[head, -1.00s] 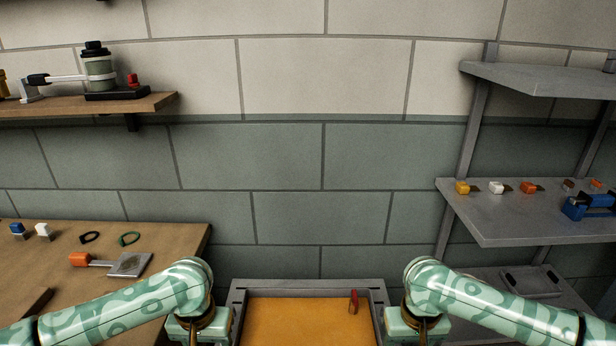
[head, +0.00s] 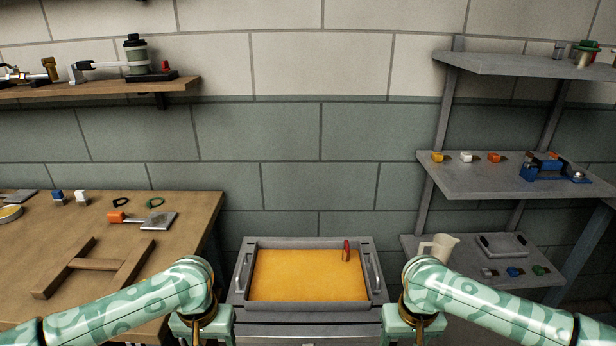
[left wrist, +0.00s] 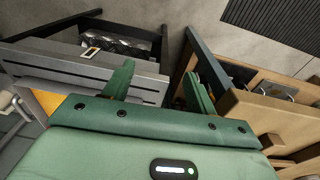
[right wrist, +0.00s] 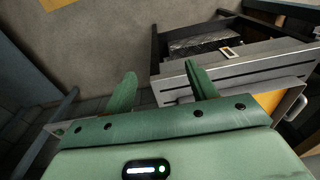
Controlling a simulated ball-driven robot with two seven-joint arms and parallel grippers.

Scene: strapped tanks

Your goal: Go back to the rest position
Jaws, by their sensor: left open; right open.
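My left gripper shows in the left wrist view (left wrist: 160,88), its two green fingers spread apart with nothing between them. My right gripper shows in the right wrist view (right wrist: 163,86), also open and empty. In the head view both forearms reach in from the lower corners, one on each side of the tray (head: 240,272). The fingertips are hidden or cut off at the bottom there. The grey tray has an orange floor, side handles and a small red-handled item (head: 346,251) at its back right. No gripper touches anything that I can see.
A wooden bench (head: 190,215) at left holds a scraper-like tool (head: 156,221), rings, small blocks and a wooden frame (head: 98,264). A wall shelf (head: 120,88) above carries a strapped tank (head: 136,58). Grey shelves (head: 465,180) at right hold small parts and a jug (head: 440,247).

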